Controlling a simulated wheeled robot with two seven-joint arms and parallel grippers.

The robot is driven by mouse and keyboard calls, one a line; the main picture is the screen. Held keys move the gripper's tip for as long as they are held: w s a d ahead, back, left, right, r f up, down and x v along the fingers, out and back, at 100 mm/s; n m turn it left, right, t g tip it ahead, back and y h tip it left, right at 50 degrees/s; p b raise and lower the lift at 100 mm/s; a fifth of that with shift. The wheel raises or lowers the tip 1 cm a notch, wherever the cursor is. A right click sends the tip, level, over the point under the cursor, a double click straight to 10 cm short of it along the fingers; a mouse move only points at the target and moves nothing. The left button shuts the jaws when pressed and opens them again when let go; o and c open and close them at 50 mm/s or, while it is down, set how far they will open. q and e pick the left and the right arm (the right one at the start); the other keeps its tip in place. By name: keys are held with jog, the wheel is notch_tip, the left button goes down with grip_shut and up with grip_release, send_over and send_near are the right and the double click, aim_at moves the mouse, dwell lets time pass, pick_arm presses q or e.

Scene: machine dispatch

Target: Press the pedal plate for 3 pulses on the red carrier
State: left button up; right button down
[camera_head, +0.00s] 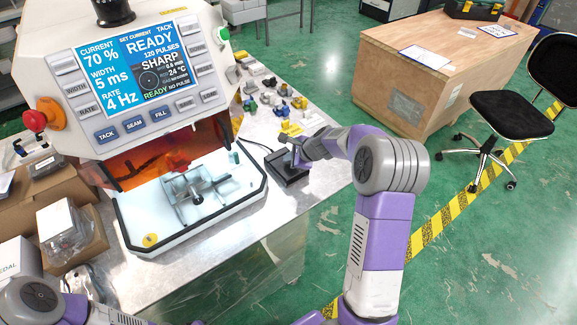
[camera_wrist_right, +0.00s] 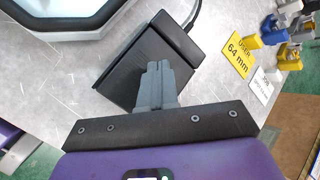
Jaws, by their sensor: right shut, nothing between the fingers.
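The black pedal (camera_head: 290,172) lies on the metal table right of the white machine (camera_head: 150,70), and its flat plate (camera_wrist_right: 125,75) shows in the right wrist view. My right gripper (camera_head: 297,158) is shut and empty, with its fingertips (camera_wrist_right: 158,68) over the plate. I cannot tell whether they touch it. The machine's screen (camera_head: 125,70) reads READY, 120 pulses, 70 %, 5 ms, 4 Hz, and "no pulse" at its bottom. A reddish shape (camera_head: 177,160) shows behind the orange window; I cannot tell whether it is the red carrier. My left gripper is out of view.
A grey fixture (camera_head: 196,190) stands in the machine's white tray (camera_head: 220,212). Several small coloured parts lie behind the pedal, near a yellow "64 mm" card (camera_wrist_right: 240,57). A red stop button (camera_head: 34,121) is on the machine's left. A wooden crate (camera_head: 405,95) stands behind.

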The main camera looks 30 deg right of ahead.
aim_at(289, 165)
jog(key=shift+s+f+b, duration=0.15)
jog(key=shift+f+b, duration=0.45)
jog(key=shift+f, duration=0.15)
dwell(0.9)
jog(key=shift+r, duration=0.15)
jog(key=shift+r+p, duration=0.95)
jog(key=shift+p, duration=0.15)
jog(key=shift+w+r, duration=0.1)
jog(key=shift+w, duration=0.1)
jog(key=r+p, duration=0.5)
jog(key=shift+w, duration=0.25)
jog(key=shift+f, duration=0.1)
dwell(1.8)
